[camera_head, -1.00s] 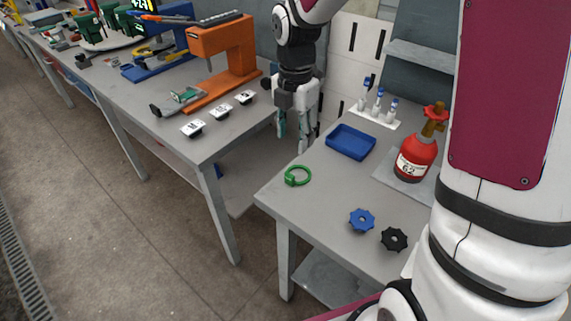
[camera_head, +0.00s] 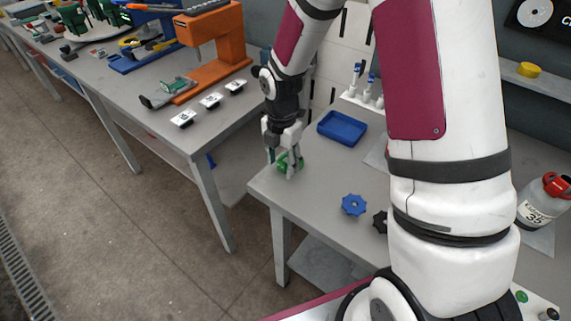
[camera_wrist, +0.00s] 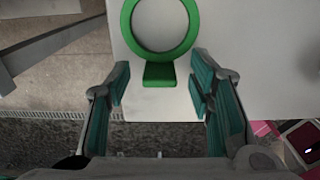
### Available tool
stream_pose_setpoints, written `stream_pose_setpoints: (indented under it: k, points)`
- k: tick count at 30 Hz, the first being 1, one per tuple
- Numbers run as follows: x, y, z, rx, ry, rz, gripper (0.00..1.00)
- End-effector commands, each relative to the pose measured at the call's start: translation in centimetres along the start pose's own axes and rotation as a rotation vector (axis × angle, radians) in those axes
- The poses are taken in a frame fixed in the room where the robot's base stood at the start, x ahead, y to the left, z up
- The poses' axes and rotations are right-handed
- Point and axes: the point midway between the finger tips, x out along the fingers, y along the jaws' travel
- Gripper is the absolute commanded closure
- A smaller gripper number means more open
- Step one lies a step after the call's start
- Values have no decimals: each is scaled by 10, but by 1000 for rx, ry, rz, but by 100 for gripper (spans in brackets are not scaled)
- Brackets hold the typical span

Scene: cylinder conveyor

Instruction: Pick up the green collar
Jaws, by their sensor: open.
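The green collar (camera_head: 288,161) lies on the grey table near its left corner, partly hidden by my gripper in the head view. In the wrist view the collar (camera_wrist: 159,75) is a green ring with a flat block on the side toward my gripper. My gripper (camera_head: 284,171) is over the collar in the head view. In the wrist view my gripper (camera_wrist: 158,95) is open, one teal-padded finger on each side of the block, with gaps to both sides. Nothing is held between the fingers.
A blue tray (camera_head: 342,129) stands behind the collar. A blue knob (camera_head: 354,205) and a black knob (camera_head: 380,222) lie to the right. The grey table's (camera_head: 300,205) left edge is close to the collar. A second bench (camera_head: 160,122) with an orange press (camera_head: 215,50) stands left.

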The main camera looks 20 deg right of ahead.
Motion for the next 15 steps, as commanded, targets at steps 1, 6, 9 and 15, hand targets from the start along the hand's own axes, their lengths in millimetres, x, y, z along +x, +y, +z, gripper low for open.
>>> stream_pose_setpoints:
  k: [1,6,9,15]
  points:
    - [4,0,0,-1,1,-2,52]
    - [7,0,0,-1,-1,0,52]
    - [6,0,0,0,-1,0,52]
    - [6,0,0,0,0,0,95]
